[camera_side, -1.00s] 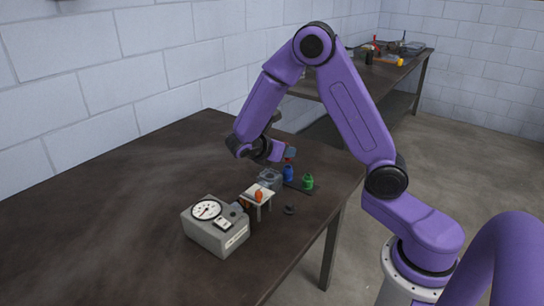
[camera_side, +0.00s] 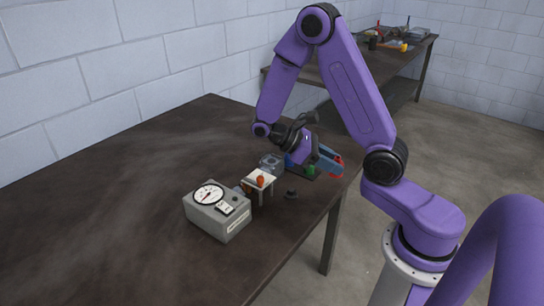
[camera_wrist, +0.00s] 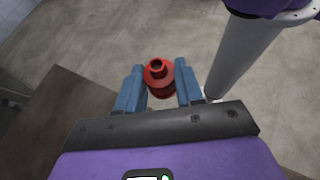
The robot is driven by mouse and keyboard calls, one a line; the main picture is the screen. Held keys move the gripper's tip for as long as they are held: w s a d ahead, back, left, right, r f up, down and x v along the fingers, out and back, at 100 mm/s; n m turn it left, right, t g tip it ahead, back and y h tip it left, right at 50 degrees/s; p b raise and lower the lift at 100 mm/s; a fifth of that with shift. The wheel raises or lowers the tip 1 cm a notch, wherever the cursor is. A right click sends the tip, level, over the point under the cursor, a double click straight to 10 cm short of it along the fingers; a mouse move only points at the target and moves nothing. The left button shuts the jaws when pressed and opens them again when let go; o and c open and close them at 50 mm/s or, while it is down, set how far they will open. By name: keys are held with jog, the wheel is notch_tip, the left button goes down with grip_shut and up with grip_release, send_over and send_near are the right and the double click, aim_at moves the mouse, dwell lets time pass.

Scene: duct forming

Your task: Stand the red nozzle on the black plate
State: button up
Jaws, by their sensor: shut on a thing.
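The red nozzle (camera_wrist: 158,76) is between the two blue fingers of my gripper (camera_wrist: 160,90) in the wrist view, its open neck facing the camera. In the side view my gripper (camera_side: 328,163) is tipped over, fingers pointing right, and red (camera_side: 337,174) shows at the fingers near the table's right edge. The fingers are shut on the nozzle. The black plate (camera_side: 302,177) lies on the table just left of and below the fingers, partly hidden by my gripper.
A grey gauge box (camera_side: 217,212) stands at the front left. Next to it is a small white stand (camera_side: 256,182) with an orange piece (camera_side: 260,181). A clear block (camera_side: 271,161) and a small dark piece (camera_side: 291,193) are close by. The table's left side is free.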

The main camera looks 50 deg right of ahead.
jog(key=w+a+f+m+t+y, duration=0.1)
jog(key=w+a+m+t+y, duration=0.15)
jog(key=m+y, duration=0.7)
jog(key=w+a+f+m+t+y, duration=0.1)
jog(key=w+m+t+y, duration=0.3)
jog(key=m+y, duration=0.6)
jog(key=w+d+m+t+h, duration=0.5)
jog(key=w+d+m+t, duration=0.5)
jog(key=d+m+t, duration=0.35)
jog(key=shift+g+y, duration=0.25)
jog(key=shift+g, duration=0.15)
jog(key=w+d+f, duration=0.1)
jog(key=w+f, duration=0.1)
jog(key=w, duration=0.1)
jog(key=w+d+f, duration=0.2)
jog(key=w+f, duration=0.1)
jog(key=w, duration=0.1)
jog(key=w+d+f, duration=0.1)
jog(key=w+f, duration=0.1)
jog(key=w, duration=0.2)
jog(key=shift+d+f, duration=0.15)
jog(key=shift+f, duration=0.2)
jog(key=shift+w+d+f, duration=0.2)
jog(key=shift+w+f, duration=0.25)
jog(key=shift+f, duration=1.7)
